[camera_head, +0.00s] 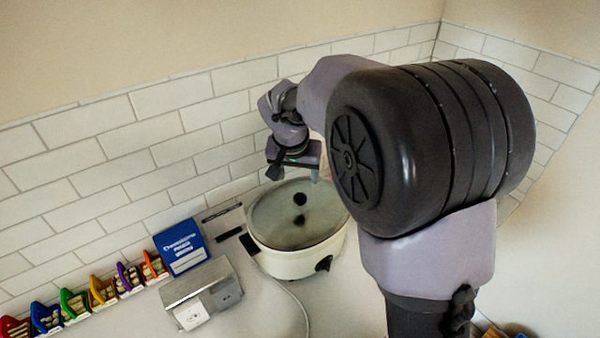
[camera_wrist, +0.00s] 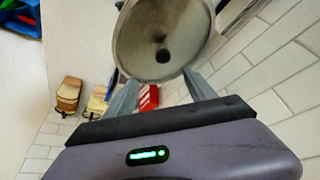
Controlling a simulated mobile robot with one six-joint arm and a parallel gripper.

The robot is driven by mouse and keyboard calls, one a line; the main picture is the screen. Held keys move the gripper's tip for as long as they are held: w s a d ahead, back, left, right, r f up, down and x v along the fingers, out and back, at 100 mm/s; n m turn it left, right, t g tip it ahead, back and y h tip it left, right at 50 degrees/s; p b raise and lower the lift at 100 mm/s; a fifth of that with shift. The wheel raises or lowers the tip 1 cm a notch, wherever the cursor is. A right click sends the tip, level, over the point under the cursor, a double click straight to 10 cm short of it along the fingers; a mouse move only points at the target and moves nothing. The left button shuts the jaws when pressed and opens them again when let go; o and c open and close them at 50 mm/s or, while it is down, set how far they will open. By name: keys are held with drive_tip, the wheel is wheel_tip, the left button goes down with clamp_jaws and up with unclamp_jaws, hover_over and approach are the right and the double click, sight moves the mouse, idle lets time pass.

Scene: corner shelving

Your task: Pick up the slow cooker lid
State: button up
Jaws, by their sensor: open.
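The slow cooker (camera_head: 297,262) is a pale oval pot with a dark knob on its front, standing on the counter by the tiled wall. Its glass lid (camera_head: 270,222) lies on top, with a dark handle (camera_head: 300,198) near the middle and a second dark spot in front of it. In the wrist view the lid (camera_wrist: 135,40) shows beyond the fingers, with the dark handle (camera_wrist: 162,56) roughly between their lines. My gripper (camera_head: 294,174) is open and empty, above the back part of the lid and apart from it. The fingers also show in the wrist view (camera_wrist: 162,92).
A blue box (camera_head: 181,246) and a grey box with pale fronts (camera_head: 203,295) stand left of the cooker. A row of coloured bins (camera_head: 75,303) runs along the wall at far left. A cable (camera_head: 302,300) lies in front. The tiled wall (camera_head: 160,127) is close behind my gripper.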

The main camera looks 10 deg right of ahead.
hover_over(300, 196)
drive_tip(key=s, duration=0.3)
drive_tip(key=f, duration=0.9)
drive_tip(key=shift+s+a+f, duration=0.15)
drive_tip(key=shift+a+f, duration=0.15)
drive_tip(key=shift+a, duration=0.05)
drive_tip(key=x, duration=0.3)
drive_tip(key=w+x, duration=0.1)
drive_tip(key=x, duration=0.1)
drive_tip(key=shift+w+a, duration=0.1)
drive_tip(key=shift+a, duration=0.15)
drive_tip(key=shift+d+r, duration=0.1)
drive_tip(key=shift+s, duration=0.25)
drive_tip(key=shift+c, duration=1.1)
drive_tip(key=shift+w, duration=0.15)
clamp_jaws()
